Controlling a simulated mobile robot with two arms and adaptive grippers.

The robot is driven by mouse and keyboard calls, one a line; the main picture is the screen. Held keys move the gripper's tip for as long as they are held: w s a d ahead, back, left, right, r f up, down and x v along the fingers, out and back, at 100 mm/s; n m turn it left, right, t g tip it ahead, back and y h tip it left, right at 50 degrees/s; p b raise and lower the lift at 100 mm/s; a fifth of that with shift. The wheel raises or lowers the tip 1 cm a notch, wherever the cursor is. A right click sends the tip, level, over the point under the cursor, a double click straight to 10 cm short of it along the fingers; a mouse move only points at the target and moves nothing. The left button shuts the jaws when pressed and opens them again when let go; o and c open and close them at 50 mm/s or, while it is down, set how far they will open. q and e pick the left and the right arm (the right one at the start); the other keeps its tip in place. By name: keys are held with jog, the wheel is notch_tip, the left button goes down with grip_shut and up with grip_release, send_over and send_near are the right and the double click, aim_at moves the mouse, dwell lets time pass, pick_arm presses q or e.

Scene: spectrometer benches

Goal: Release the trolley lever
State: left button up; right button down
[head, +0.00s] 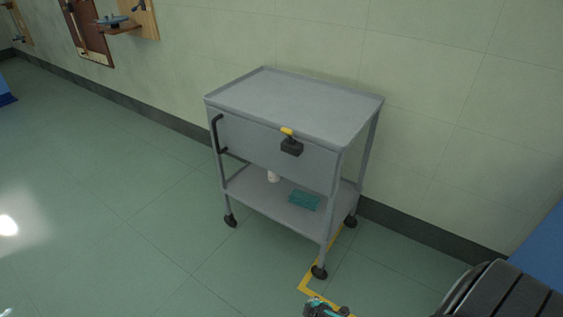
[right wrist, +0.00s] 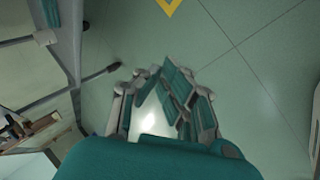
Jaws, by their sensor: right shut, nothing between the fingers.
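The grey trolley (head: 280,105) stands against the wall on black casters. Its lever (head: 287,132) has a yellow grip and sits on a black block (head: 291,147) on the front panel, just under the top. The grip points up and to the left. My right gripper (head: 327,309) is at the bottom edge of the head view, partly cut off, in front of the trolley and apart from the lever. In the right wrist view my right gripper (right wrist: 165,92) is shut and empty, over the floor. My left gripper is not in view.
A black push handle (head: 217,134) is at the trolley's left end. The lower shelf holds a teal item (head: 304,200) and a small white item (head: 273,176). Yellow tape (head: 312,276) marks the floor by the front caster. Floor to the left is clear.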

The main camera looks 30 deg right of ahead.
aim_at(289, 136)
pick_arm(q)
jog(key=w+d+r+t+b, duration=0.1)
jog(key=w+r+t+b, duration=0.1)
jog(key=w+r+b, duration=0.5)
pick_arm(e)
jog(key=w+d+r+n+t+h+b, duration=0.1)
jog(key=w+d+r+n+t, duration=0.15)
jog(key=w+r, duration=0.6)
jog(key=w+d+r+n+t+h, duration=0.2)
jog(key=w+r+n+t, duration=0.15)
jog(key=w+r, duration=0.45)
pick_arm(q)
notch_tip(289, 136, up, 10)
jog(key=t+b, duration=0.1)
jog(key=b, duration=0.5)
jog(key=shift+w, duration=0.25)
pick_arm(e)
jog(key=w+a+r+n+t, duration=0.1)
jog(key=r+t, duration=0.3)
jog(key=r, duration=0.6)
jog(key=w+a+r+n+t+h, duration=0.1)
jog(key=r+t, duration=0.3)
jog(key=r, duration=0.7)
jog(key=shift+w+r+n, duration=0.2)
jog(key=shift+w+n, duration=0.5)
jog(key=shift+w, duration=0.05)
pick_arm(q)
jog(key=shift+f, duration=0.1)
pick_arm(e)
jog(key=shift+a, duration=0.1)
